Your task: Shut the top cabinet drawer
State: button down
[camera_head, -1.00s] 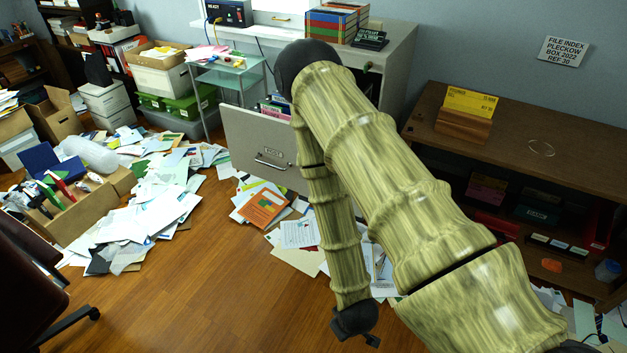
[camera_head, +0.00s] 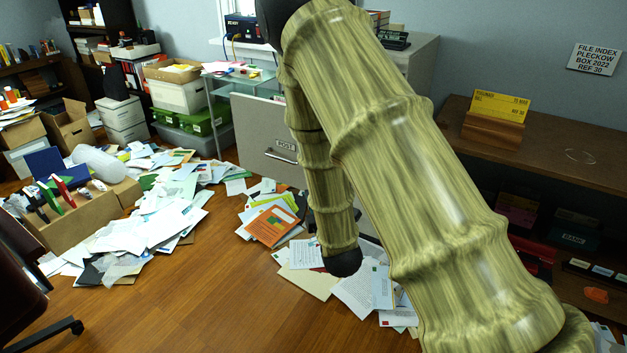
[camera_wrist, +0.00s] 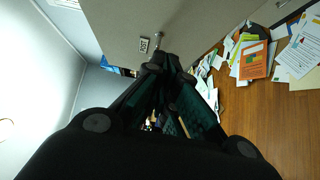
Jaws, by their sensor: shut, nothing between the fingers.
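The top cabinet drawer's pale grey front (camera_head: 262,118) stands out to the left of the grey cabinet (camera_head: 421,68) in the head view, so the drawer is open. A metal handle (camera_head: 281,156) and a small label mark that front. In the wrist view the drawer front (camera_wrist: 200,25) fills the upper middle, with its handle (camera_wrist: 170,37) and label. In the head view my arm hides the gripper and most of the drawer's body.
Loose papers (camera_head: 150,222) cover the floor at left, and more lie below the drawer. A brown shelf unit (camera_head: 560,148) stands at right. A glass side table (camera_head: 240,80) is behind the drawer. Wooden floor in the lower middle is clear.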

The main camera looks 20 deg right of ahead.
jog(key=w+d, duration=0.2)
jog(key=w, duration=0.4)
jog(key=w+d, duration=0.2)
jog(key=w, duration=0.4)
jog(key=shift+w+d+r+p, duration=0.25)
jog(key=shift+w+r+p, duration=0.1)
jog(key=shift+w, duration=0.1)
